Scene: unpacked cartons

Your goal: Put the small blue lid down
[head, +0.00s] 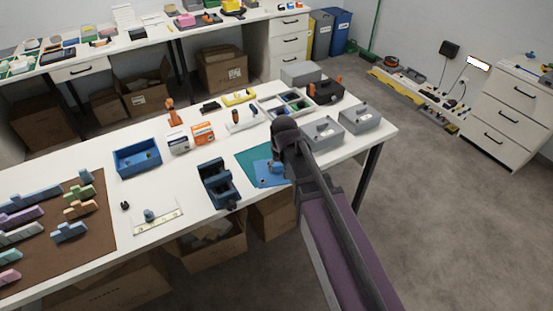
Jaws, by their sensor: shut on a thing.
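My gripper (281,157) is over the teal mat on the long white table, at the end of my arm. It is shut on the small blue lid (276,168), which shows just below it. My arm hides part of the hold, and I cannot tell whether the lid touches what lies under it. Beneath is a flat light-blue piece (265,180) on the teal mat (249,158).
A dark blue vise-like block (216,185) stands left of the mat. Grey boxes (360,117) stand to the right, and a compartment tray (283,103) behind. A blue bin (137,158) is farther left. Bare table lies between the bin and the brown mat (60,240).

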